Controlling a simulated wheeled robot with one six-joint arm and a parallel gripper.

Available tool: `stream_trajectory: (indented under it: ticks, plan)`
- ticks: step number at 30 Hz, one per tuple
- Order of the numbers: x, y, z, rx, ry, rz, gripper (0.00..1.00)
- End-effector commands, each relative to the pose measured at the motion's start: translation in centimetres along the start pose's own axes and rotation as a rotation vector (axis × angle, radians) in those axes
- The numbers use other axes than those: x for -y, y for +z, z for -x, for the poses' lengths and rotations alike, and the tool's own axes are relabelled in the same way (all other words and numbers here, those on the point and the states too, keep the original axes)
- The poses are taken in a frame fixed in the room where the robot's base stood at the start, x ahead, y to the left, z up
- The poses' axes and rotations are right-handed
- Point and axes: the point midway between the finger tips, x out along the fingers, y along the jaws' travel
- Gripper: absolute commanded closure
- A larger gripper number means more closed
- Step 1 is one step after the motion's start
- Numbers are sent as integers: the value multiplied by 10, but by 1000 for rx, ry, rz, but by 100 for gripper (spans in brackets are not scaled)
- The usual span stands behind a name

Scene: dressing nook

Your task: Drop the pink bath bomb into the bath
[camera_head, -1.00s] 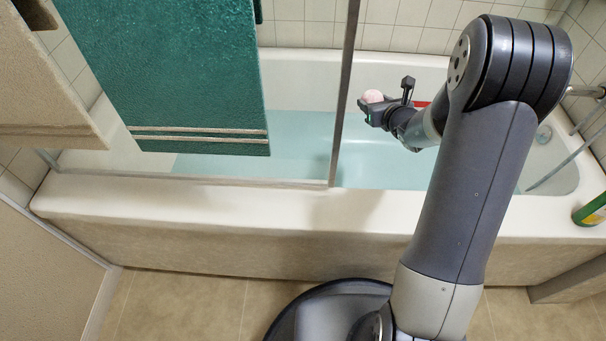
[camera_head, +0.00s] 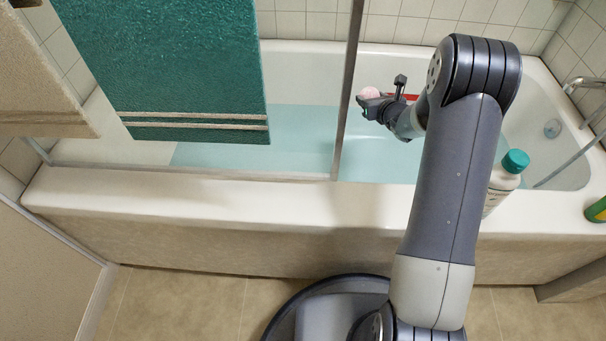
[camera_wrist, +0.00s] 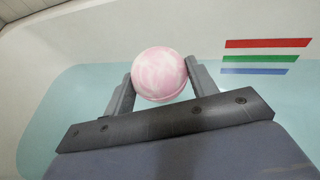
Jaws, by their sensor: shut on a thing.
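The pink bath bomb (camera_head: 370,93) is a round, pink and white marbled ball. In the wrist view the bath bomb (camera_wrist: 159,73) sits between the two fingers of my gripper (camera_wrist: 158,84), which is shut on it. In the head view my gripper (camera_head: 378,100) reaches over the bath (camera_head: 210,197), past its front rim. The bath holds pale blue water (camera_head: 250,140), and the wrist view shows the water (camera_wrist: 85,95) around and below my gripper. The bath bomb is above the water; its exact height is hard to tell.
A glass screen's metal post (camera_head: 349,90) stands just left of my gripper. A green towel (camera_head: 165,65) hangs at the left. A white bottle with a teal cap (camera_head: 514,162) stands on the front rim, partly behind my arm. A green bottle (camera_head: 597,210) is at the right edge.

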Motion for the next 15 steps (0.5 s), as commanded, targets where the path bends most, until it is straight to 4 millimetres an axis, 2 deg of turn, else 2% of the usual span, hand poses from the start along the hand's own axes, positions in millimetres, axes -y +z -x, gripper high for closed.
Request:
stream_trajectory:
  ticks: [9,10,15]
  plan:
    - [0,-4,-2,1,-1,0,71]
    - [0,-4,-2,1,0,0,44]
    - [0,-4,-2,1,0,0,30]
